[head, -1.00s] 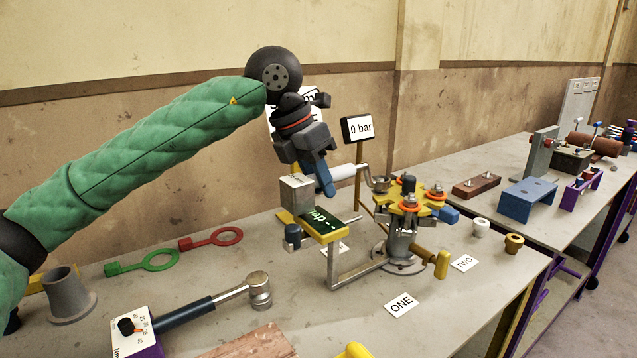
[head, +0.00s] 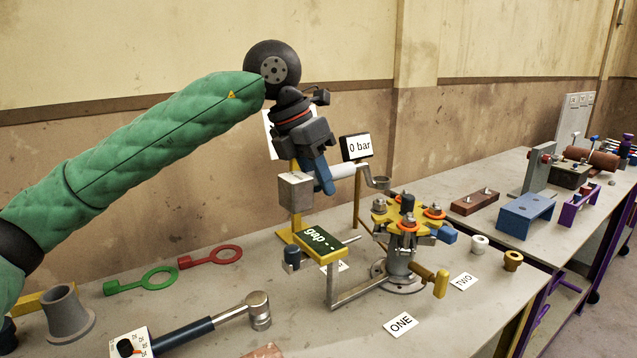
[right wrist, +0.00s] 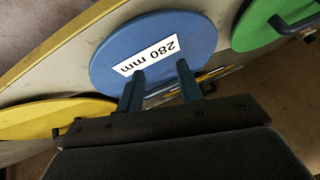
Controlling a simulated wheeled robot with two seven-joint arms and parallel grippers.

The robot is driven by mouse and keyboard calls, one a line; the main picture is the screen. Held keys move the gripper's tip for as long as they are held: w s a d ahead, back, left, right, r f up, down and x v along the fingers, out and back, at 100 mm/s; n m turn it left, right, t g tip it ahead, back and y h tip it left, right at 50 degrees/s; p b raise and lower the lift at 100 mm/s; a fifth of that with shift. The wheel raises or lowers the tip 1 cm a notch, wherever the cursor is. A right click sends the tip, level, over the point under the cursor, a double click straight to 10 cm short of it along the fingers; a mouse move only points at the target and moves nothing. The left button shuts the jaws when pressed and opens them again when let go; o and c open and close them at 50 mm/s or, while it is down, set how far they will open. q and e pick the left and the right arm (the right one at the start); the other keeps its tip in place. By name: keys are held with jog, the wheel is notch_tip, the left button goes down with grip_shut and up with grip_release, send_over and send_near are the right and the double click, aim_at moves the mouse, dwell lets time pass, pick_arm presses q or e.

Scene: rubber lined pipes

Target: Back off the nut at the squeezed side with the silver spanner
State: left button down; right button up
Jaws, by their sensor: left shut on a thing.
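My left gripper (head: 322,180) is shut on the pale handle of the silver spanner (head: 346,171). The spanner's round grey end points right and hangs above the left edge of the yellow flange plate (head: 405,213). The plate sits on a grey pipe stand and carries several silver nuts, some on orange washers. The left nut (head: 379,206) shows below the spanner end, apart from it. A board marked "gap" (head: 322,241) stands in front of the plate; its reading is blank dashes. My right gripper (right wrist: 160,88) shows only in the right wrist view, open and empty.
A grey box (head: 295,192) on a yellow post and a "0 bar" sign (head: 357,147) stand close to the spanner. A torque wrench (head: 205,328) lies at front left. In the right wrist view, a blue "280 mm" disc (right wrist: 190,30) lies ahead of the fingers.

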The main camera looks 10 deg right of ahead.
pick_arm(q)
jog(key=shift+r+p, duration=0.65)
jog(key=shift+r, duration=2.05)
